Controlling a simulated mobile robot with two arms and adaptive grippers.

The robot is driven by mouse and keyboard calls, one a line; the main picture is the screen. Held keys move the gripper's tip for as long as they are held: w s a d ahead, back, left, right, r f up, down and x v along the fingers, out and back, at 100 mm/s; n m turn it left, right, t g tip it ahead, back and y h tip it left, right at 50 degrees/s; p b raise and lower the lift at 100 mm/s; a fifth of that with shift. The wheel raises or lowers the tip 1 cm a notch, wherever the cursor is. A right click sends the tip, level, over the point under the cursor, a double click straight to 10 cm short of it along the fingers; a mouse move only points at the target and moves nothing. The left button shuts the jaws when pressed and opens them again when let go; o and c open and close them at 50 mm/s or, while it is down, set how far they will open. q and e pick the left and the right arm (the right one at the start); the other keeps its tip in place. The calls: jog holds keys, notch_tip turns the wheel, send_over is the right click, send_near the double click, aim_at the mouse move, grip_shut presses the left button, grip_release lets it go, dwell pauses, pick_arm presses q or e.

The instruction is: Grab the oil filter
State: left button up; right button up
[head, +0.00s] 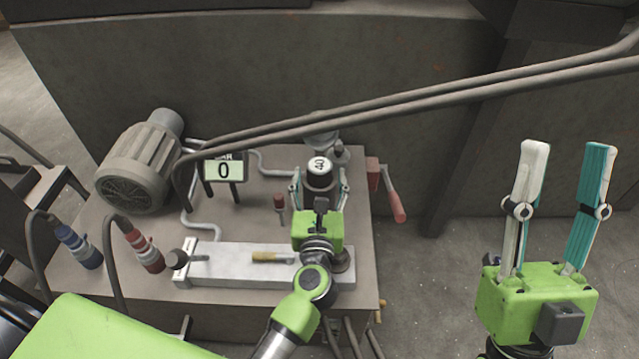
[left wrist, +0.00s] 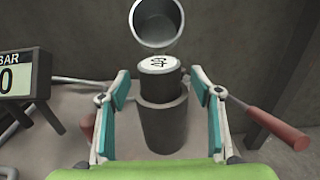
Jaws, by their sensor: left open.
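The oil filter appears to be the dark cylinder (head: 319,178) with a white, marked top, upright at the back right of the bench. In the left wrist view the dark cylinder (left wrist: 160,86) sits on a wider grey cylinder (left wrist: 166,128). My left gripper (head: 319,186) is open, with one finger on each side of the cylinder; in the left wrist view (left wrist: 160,82) gaps show between fingers and cylinder. My right gripper (head: 566,150) is open and empty, pointing up, off to the right of the bench.
A metal cup-like part (left wrist: 157,22) stands just behind and above the filter. A lever with a red handle (head: 396,205) is to its right. A gauge display (head: 224,170) reading 0 and a motor (head: 142,170) are to the left.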

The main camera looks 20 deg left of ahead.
pick_arm(q)
jog(key=shift+x, duration=1.2)
jog(key=c, duration=1.4)
jog(key=shift+r, duration=0.1)
